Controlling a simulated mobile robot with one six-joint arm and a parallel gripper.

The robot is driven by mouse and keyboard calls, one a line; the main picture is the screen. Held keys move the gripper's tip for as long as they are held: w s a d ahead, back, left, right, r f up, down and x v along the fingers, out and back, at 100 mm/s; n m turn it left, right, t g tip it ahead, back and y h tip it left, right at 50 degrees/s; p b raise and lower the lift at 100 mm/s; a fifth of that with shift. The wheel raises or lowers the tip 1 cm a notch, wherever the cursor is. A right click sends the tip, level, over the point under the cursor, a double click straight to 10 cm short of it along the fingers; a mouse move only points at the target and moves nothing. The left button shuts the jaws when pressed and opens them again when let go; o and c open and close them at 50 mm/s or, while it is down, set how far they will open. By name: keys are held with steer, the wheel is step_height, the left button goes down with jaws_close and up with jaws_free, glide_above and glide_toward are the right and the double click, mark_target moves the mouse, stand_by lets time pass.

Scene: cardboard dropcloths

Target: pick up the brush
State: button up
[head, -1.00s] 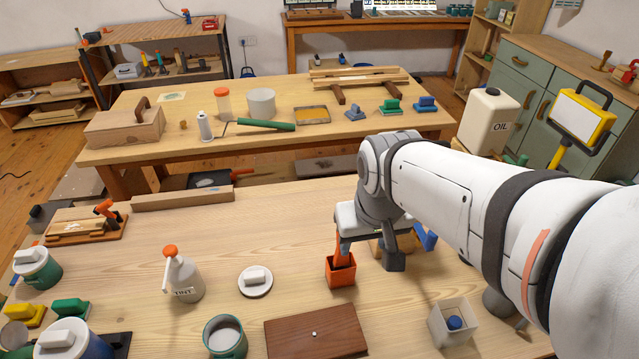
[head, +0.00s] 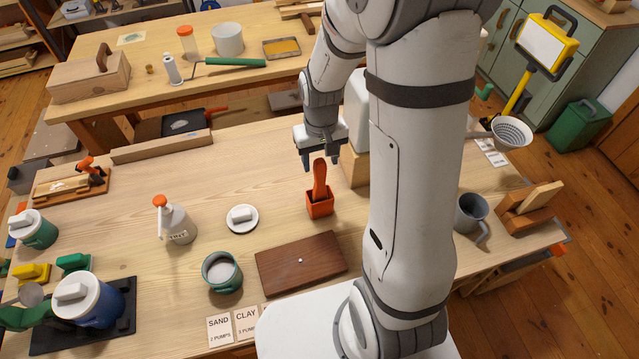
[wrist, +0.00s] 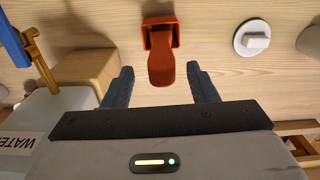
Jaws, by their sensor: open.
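The brush is most likely the orange paddle-shaped piece (head: 320,180) standing in a small square orange cup (head: 320,206), its wide end up and its lower end hidden inside. My gripper (head: 322,157) is open and empty, just behind and above it in the head view. In the wrist view the brush (wrist: 161,64) points toward the space between my open fingers (wrist: 160,86), with clear space on both sides. The cup (wrist: 147,38) lies beyond the fingertips. Nothing is held.
A white jug marked WATER (wrist: 30,125) and a wooden block (wrist: 85,68) stand close beside one finger. A brown board (head: 300,262), a white lid (head: 242,218) and a spray bottle (head: 177,224) are nearby. Bare tabletop surrounds the cup's left side.

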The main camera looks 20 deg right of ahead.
mark_target(320, 172)
steer(key=shift+f+p, duration=0.6)
steer(key=shift+f, duration=1.9)
steer(key=shift+c, duration=0.4)
steer(key=c, duration=1.1)
